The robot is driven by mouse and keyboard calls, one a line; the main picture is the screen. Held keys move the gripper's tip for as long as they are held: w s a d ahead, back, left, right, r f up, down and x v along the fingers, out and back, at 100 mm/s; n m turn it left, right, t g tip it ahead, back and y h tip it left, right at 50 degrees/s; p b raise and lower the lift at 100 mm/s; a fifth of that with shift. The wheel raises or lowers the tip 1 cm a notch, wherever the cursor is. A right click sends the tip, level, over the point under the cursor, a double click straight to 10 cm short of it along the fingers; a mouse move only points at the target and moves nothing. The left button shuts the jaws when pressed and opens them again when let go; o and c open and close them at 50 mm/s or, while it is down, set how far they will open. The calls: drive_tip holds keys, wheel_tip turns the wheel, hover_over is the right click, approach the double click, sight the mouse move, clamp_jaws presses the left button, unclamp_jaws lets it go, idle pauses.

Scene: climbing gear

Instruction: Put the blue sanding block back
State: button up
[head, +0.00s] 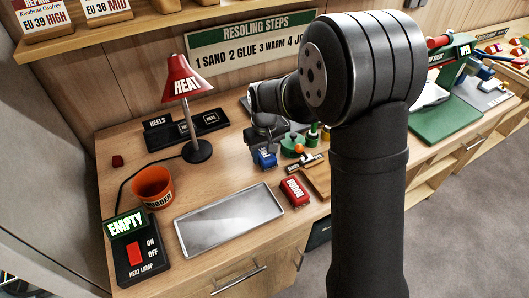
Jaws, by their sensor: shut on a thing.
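The blue sanding block (265,158) is at the tips of my gripper (264,146), over the middle of the workbench. My gripper is shut on it and points down. The arm and gripper hide part of the block's top. I cannot tell whether the block touches the bench or hangs just above it. A red block marked ROUGH (295,192) sits in front and to the right of it, near the right end of the metal tray.
An empty metal tray (228,219) lies at the front. A red heat lamp (187,84), orange RUBBER pot (153,184) and black HEELS rack (185,128) stand left. A switch box (140,250) is front left. Green pots (293,145) and a wooden board (317,177) are close right.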

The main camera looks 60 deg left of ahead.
sight(264, 152)
drive_tip(key=shift+f, duration=0.15)
drive_tip(key=o, duration=1)
drive_tip(key=shift+c, duration=0.2)
wheel_tip(264, 152, up, 12)
drive_tip(key=shift+r, duration=0.2)
wheel_tip(264, 152, down, 12)
drive_tip(key=shift+f, duration=0.15)
drive_tip(key=shift+r, duration=2)
